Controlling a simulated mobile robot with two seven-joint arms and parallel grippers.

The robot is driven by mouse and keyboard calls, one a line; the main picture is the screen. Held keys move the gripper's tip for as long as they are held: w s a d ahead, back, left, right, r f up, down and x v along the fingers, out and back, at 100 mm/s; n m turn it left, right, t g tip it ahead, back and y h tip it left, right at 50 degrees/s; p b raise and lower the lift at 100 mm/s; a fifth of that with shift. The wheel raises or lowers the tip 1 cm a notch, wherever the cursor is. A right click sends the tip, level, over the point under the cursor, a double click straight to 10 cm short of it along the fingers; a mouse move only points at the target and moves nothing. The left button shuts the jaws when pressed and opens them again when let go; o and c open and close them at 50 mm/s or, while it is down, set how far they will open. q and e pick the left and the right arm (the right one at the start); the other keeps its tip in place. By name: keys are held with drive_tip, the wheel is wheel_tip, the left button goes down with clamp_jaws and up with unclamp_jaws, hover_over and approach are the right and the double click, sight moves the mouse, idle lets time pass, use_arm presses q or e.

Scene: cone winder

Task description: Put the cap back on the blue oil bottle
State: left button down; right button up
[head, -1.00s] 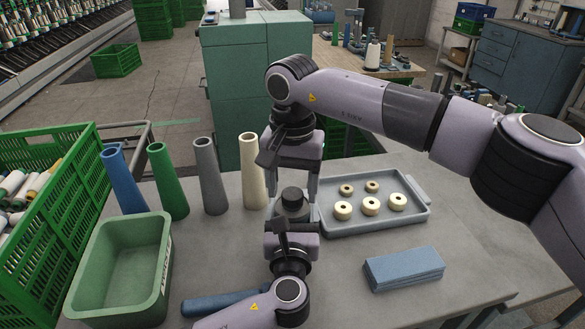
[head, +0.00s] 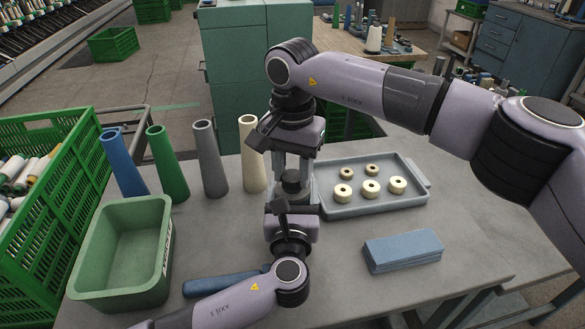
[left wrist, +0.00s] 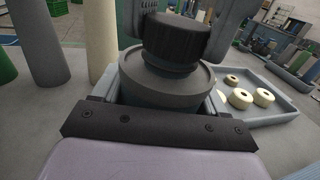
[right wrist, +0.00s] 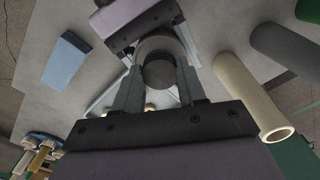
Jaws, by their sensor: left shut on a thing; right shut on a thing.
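The oil bottle (left wrist: 165,85) looks dark grey-blue. It stands in my left gripper (head: 291,205), which is shut on its body low over the table. A black ribbed cap (left wrist: 178,40) is at the top of the bottle, over its neck; whether it is fully seated I cannot tell. My right gripper (head: 292,182) comes from above, shut on the cap with a finger on either side. The right wrist view shows the dark cap (right wrist: 160,73) between the fingertips. In the head view the fingers partly hide cap and bottle.
A grey tray (head: 335,207) with several cream rings is close on the right. Several upright cones, including a cream one (head: 252,155), stand behind left. A green bin (head: 120,240), a blue rod (head: 215,284) and a folded blue cloth (head: 403,250) lie around. The table's front right is clear.

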drive_tip(key=m, duration=1.2)
drive_tip(key=shift+m, duration=0.4)
drive_tip(key=m, duration=0.7)
drive_tip(key=shift+m, duration=0.4)
drive_tip(key=m, duration=1.1)
drive_tip(key=shift+m, duration=0.4)
drive_tip(key=o, duration=1.2)
